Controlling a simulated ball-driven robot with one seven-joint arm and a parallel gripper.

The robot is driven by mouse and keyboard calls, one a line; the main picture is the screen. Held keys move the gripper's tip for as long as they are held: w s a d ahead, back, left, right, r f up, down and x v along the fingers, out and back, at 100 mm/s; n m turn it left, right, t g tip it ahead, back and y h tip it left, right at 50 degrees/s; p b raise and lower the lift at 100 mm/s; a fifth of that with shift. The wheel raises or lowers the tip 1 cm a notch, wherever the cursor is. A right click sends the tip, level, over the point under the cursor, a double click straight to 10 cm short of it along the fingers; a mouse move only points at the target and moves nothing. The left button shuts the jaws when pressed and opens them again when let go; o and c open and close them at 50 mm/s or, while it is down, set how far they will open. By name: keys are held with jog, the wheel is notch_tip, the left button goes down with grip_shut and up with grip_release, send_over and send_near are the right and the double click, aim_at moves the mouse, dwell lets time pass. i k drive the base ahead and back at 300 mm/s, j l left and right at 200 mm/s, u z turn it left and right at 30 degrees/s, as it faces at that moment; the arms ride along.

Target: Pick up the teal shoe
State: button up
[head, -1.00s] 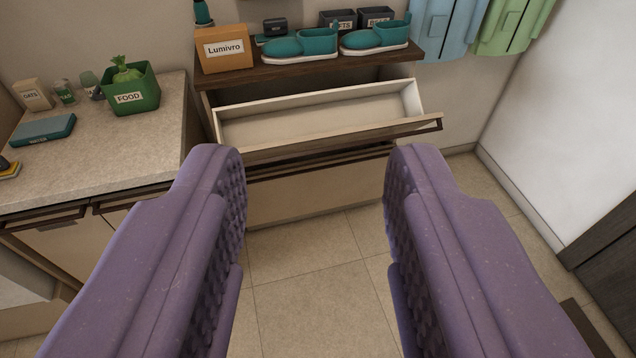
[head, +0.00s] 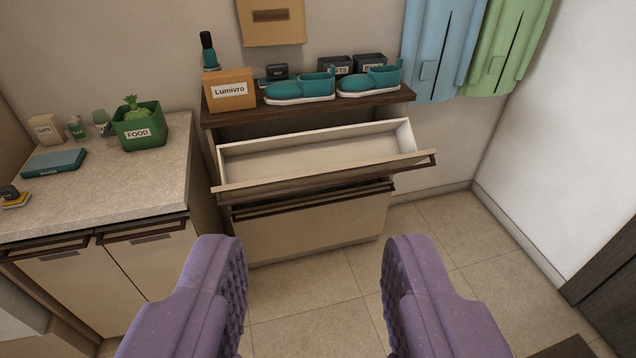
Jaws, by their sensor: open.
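Two teal shoes with white soles sit side by side on top of the dark wooden cabinet (head: 230,118). The left teal shoe (head: 300,89) is beside an orange box, and the right teal shoe (head: 369,80) is near the cabinet's right end. My gripper (head: 314,268) is open and empty, its two purple fingers wide apart at the bottom of the view. It appears in front of the cabinet, over the floor, well apart from both shoes.
The cabinet's top drawer (head: 325,172) is pulled out and empty, below the shoes. The orange Lumivro box (head: 231,91) and small dark bins (head: 369,64) crowd the top. A counter (head: 95,190) stands left. Blue (head: 440,50) and green (head: 508,50) garments hang right.

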aim_at(383, 78)
jog(key=i+l, duration=0.3)
jog(key=i, duration=0.2)
jog(key=i+l, duration=0.65)
jog(key=i, duration=0.3)
jog(key=i+l, duration=0.35)
jog(key=i, duration=0.15)
jog(key=i+l, duration=0.3)
jog(key=i, duration=0.15)
jog(key=i+l, duration=0.2)
jog(key=i, duration=0.25)
jog(key=i+l, duration=0.2)
jog(key=i, duration=0.25)
jog(key=i+l, duration=0.2)
jog(key=i, duration=0.25)
